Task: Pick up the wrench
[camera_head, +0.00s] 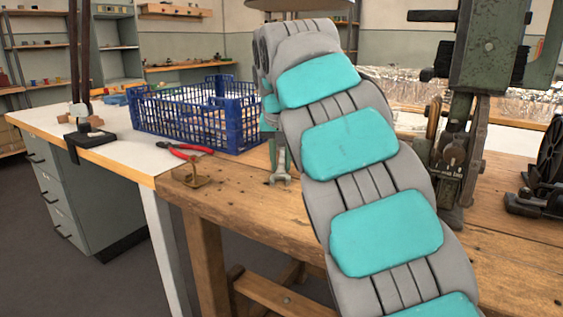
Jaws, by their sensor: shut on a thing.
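My arm reaches up from the lower right and bends down behind itself. Only a sliver of my gripper (270,123) shows, left of the arm links. The wrench (280,162), grey metal, hangs roughly upright just below it, and my gripper is shut on it. The lower end of the wrench is close to the wooden workbench (255,215); I cannot tell whether it touches. The fingertips and the upper part of the wrench are hidden.
Red-handled pliers (180,151) lie on the white-topped desk (110,152), in front of a blue crate (199,120). A small brass-coloured fitting (191,178) sits at the bench's left corner. A green machine (462,140) stands right of my arm. The bench front is clear.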

